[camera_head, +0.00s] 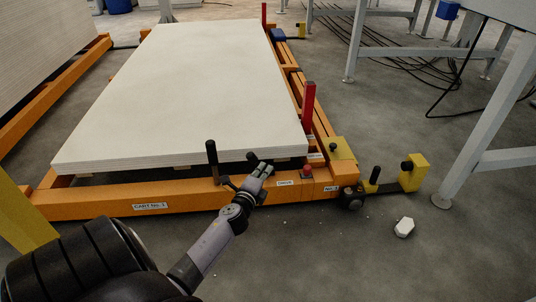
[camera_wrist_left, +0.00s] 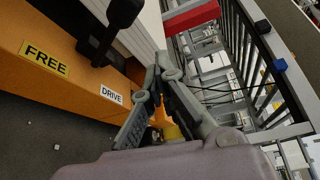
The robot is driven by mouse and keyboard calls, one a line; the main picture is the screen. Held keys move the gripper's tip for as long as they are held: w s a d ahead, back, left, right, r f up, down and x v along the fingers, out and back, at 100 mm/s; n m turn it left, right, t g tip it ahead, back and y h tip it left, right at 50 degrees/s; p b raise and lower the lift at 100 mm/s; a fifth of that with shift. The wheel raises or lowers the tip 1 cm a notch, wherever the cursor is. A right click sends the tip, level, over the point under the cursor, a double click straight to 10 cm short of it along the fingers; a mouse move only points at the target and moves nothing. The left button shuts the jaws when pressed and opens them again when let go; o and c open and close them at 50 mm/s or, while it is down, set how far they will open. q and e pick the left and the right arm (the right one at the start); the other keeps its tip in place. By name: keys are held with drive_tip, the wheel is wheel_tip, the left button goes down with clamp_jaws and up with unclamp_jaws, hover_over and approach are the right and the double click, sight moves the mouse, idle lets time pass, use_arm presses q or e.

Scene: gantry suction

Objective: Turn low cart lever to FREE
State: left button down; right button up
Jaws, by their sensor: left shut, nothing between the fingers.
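The orange cart (camera_head: 175,190) carries a stack of white boards. A black lever (camera_wrist_left: 118,22) stands out above its front beam in the left wrist view, between the yellow FREE label (camera_wrist_left: 45,58) and the white DRIVE label (camera_wrist_left: 111,95). In the head view a tall black handle (camera_head: 212,153) and a shorter black knob (camera_head: 252,157) rise at the beam; I cannot tell which is that lever. My left gripper (camera_head: 265,168) is shut and empty beside the knob. In the left wrist view its fingers (camera_wrist_left: 158,75) are right of the lever, apparently apart from it.
A red post (camera_head: 308,104) and a red button (camera_head: 307,170) are at the cart's right corner. A yellow block (camera_head: 412,172) with black knobs juts out right. A white chunk (camera_head: 404,227) lies on the floor. Grey frame legs (camera_head: 480,130) stand at right.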

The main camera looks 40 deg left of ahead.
use_arm(q)
drive_tip(key=shift+s+d+f, duration=0.15)
drive_tip(key=shift+s+d, duration=0.2)
drive_tip(key=shift+s, duration=0.3)
drive_tip(key=shift+s+d+f, duration=0.15)
drive_tip(key=shift+s+d, duration=0.15)
drive_tip(key=shift+s, duration=0.35)
drive_tip(key=shift+s+d+f, duration=0.15)
drive_tip(key=shift+s+d, duration=0.2)
drive_tip(key=shift+s, duration=0.3)
